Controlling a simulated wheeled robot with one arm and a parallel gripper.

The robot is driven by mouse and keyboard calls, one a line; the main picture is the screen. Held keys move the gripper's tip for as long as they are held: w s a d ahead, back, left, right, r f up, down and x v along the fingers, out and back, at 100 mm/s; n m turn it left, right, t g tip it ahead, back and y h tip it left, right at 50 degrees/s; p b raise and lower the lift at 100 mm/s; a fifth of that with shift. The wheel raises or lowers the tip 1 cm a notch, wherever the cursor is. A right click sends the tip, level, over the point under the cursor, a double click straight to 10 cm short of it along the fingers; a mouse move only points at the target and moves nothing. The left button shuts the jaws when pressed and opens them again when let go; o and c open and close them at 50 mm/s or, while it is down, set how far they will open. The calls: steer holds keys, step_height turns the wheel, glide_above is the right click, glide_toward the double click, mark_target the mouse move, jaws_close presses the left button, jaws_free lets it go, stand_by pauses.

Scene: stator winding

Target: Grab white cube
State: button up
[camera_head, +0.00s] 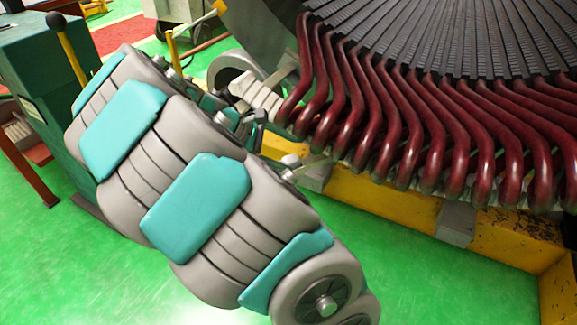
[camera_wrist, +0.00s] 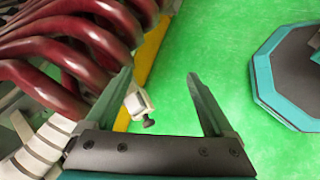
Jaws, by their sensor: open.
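A small white block (camera_wrist: 137,102), the only likely white cube I see, shows in the wrist view with a dark knob at its lower end. It lies between my gripper's fingers in the picture, closer to the left finger, beside the dark red coils. I cannot tell its depth from the fingers. My gripper (camera_wrist: 160,76) is open, with nothing clasped between its two fingers. In the head view my grey and teal arm hides most of the gripper, and I cannot clearly make out the block there.
Dark red coil bars (camera_head: 405,135) of the stator crowd the right, above a yellow base (camera_head: 385,200); they also fill the wrist view's left (camera_wrist: 60,50). Whitish ribbed pieces (camera_head: 258,96) join the coils. A green cabinet (camera_head: 40,90) stands left. Green floor (camera_head: 420,275) is open at front.

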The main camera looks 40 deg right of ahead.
steer(key=w+d+f+n+t+h+b, duration=0.1)
steer(key=w+d+f+n+h+b, duration=0.15)
steer(key=w+f+n, duration=0.55)
steer(key=h, duration=0.1)
glide_toward(290, 159)
steer(key=d+f, duration=0.1)
steer(key=d, duration=0.1)
steer(key=shift+s+d+f+n+h, duration=0.4)
steer(key=shift+d+n, duration=0.1)
steer(key=shift+n, duration=0.1)
steer(key=shift+x, duration=3.55)
steer(key=shift+w+f, duration=0.1)
jaws_close()
